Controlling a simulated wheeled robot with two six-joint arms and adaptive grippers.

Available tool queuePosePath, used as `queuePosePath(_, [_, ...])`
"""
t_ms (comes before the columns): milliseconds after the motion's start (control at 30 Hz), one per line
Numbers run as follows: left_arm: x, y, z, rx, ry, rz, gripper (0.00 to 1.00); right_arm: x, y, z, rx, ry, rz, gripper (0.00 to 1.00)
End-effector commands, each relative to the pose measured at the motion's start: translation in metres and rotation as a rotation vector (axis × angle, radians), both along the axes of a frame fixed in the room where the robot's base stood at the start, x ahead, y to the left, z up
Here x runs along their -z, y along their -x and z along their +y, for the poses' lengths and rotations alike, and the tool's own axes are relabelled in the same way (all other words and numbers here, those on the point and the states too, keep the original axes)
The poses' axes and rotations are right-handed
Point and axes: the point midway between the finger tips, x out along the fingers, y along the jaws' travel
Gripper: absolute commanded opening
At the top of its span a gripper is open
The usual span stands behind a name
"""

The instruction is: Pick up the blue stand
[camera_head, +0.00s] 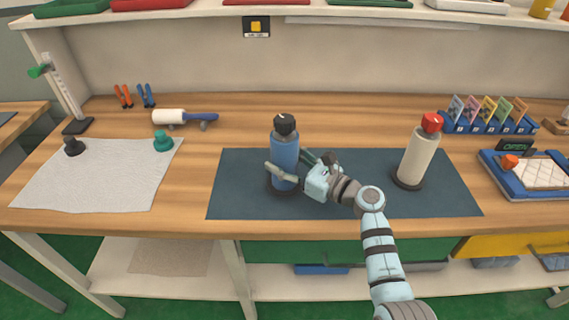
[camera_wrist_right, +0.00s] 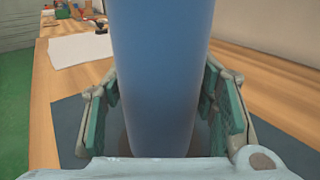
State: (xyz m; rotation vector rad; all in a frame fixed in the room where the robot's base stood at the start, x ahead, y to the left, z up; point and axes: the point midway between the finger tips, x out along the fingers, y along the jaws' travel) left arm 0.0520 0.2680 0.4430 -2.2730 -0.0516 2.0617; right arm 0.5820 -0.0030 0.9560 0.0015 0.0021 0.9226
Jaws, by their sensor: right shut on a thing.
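The blue stand (camera_head: 285,155) is an upright blue cylinder with a black knob on top and a dark base, on the left part of the dark mat (camera_head: 345,205). My right gripper (camera_head: 284,174) is shut on its lower body, with one finger on each side. In the right wrist view the blue stand (camera_wrist_right: 160,75) fills the middle between the green-padded fingers (camera_wrist_right: 165,108). The stand appears to rest on the mat. My left gripper is not in view.
A cream stand (camera_head: 418,155) with a red knob stands upright on the mat's right part. A white cloth (camera_head: 95,185) with a black and a green knob lies at left. A roller (camera_head: 180,117) lies behind it. A blue tray (camera_head: 500,165) sits at right.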

Motion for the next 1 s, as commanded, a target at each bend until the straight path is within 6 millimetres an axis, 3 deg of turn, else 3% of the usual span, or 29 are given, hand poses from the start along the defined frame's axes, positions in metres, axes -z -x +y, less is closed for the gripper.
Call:
queuePosePath(167, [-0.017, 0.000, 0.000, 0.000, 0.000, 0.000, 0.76, -0.044, 0.000, 0.000, -0.001, -0.003, -0.008, 0.00])
queuePosePath(300, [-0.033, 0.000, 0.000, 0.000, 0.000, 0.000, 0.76, -0.094, 0.000, 0.000, 0.000, -0.002, -0.013, 0.00])
queuePosePath(533, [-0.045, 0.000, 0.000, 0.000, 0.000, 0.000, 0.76, -0.163, 0.000, 0.000, 0.001, -0.003, -0.010, 0.00])
queuePosePath(733, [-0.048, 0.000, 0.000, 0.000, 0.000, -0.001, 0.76, -0.189, 0.000, 0.000, 0.001, -0.002, -0.006, 0.00])
queuePosePath(1000, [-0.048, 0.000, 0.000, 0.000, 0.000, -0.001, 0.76, -0.191, 0.000, 0.000, 0.000, -0.002, -0.004, 0.00])
